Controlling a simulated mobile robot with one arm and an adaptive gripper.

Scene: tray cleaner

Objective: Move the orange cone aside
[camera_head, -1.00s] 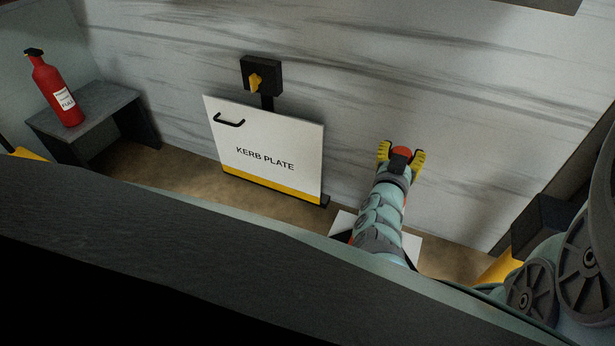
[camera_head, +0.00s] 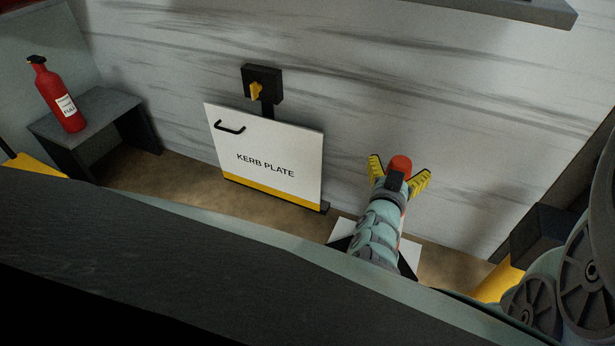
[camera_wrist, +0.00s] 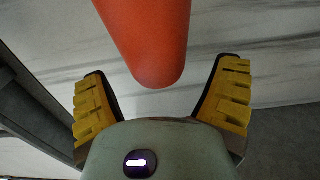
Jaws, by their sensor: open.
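The orange cone (camera_head: 400,163) stands near the grey-streaked wall, right of the white kerb plate. In the head view its rounded tip shows above my gripper (camera_head: 398,176), and my arm hides most of its body. In the wrist view the cone (camera_wrist: 150,40) comes down from the top edge, its rounded end between the yellow fingers of my gripper (camera_wrist: 161,82). The fingers are spread, with clear gaps on both sides of the cone. A white flat piece (camera_head: 412,250) shows on the floor beside my arm; I cannot tell whether it is the cone's base.
The white kerb plate (camera_head: 264,158) stands left of the cone, with a black box and yellow knob (camera_head: 261,86) above it. A red bottle (camera_head: 60,98) stands on a grey bench (camera_head: 100,112) at far left. Brown floor is clear between bench and plate.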

